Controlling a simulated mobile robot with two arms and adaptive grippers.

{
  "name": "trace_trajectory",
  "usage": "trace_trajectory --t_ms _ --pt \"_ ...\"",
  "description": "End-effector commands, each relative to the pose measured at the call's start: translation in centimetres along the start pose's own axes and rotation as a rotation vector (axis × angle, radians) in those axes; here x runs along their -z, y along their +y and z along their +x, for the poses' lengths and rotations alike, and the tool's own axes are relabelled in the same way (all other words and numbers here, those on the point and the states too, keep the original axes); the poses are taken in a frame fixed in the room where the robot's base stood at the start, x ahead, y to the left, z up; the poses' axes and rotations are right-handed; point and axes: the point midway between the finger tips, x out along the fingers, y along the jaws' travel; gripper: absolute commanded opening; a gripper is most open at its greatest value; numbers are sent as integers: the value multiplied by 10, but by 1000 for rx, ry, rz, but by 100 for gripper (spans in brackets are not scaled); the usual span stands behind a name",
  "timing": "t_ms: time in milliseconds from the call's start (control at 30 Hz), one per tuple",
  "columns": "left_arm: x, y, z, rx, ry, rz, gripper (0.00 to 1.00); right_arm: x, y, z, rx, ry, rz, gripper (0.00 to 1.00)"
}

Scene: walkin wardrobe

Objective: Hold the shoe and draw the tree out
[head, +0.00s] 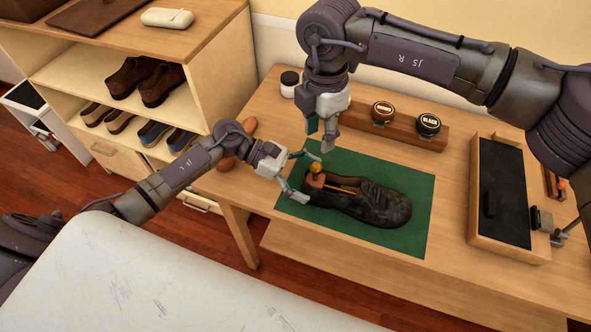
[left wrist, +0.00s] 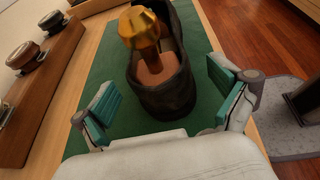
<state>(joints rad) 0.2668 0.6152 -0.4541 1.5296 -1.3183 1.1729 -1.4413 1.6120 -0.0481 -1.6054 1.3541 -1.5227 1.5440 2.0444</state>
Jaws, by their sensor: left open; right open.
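A dark shoe (head: 370,202) lies on a green mat (head: 418,238) on the wooden table, its toe to the right. A shoe tree with a gold knob (head: 315,170) sits in it, the knob standing up at the heel. In the left wrist view the knob (left wrist: 141,27) rises above the brown heel block (left wrist: 157,70), inside the shoe's heel (left wrist: 163,102). My left gripper (head: 299,177) is open at the heel end, its fingers on either side and apart from the shoe. My right gripper (head: 320,140) is open, pointing down, above the mat's back-left edge.
A wooden rack with two polish tins (head: 383,110) stands behind the mat. A white jar (head: 289,83) is to its left. A wooden tray with a dark pad (head: 503,195) lies at right. A shelf unit with shoes (head: 147,78) stands at left.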

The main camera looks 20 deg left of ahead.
Motion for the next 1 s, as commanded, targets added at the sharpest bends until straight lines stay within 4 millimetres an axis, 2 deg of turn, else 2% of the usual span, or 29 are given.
trace_trajectory --t_ms 133,400,467,900,1000 --pt "0 0 9 -1 -1 -1 98 0 0 0 0 0 0 42" --pt "0 0 11 -2 -1 0 98 0 0 0 0 0 0 42" --pt "0 0 11 -2 -1 0 89 0 0 0 0 0 0 42" --pt "0 0 10 -2 -1 0 16 0 0 0 0 0 0 42" --pt "0 0 10 -2 -1 0 16 0 0 0 0 0 -10 52"
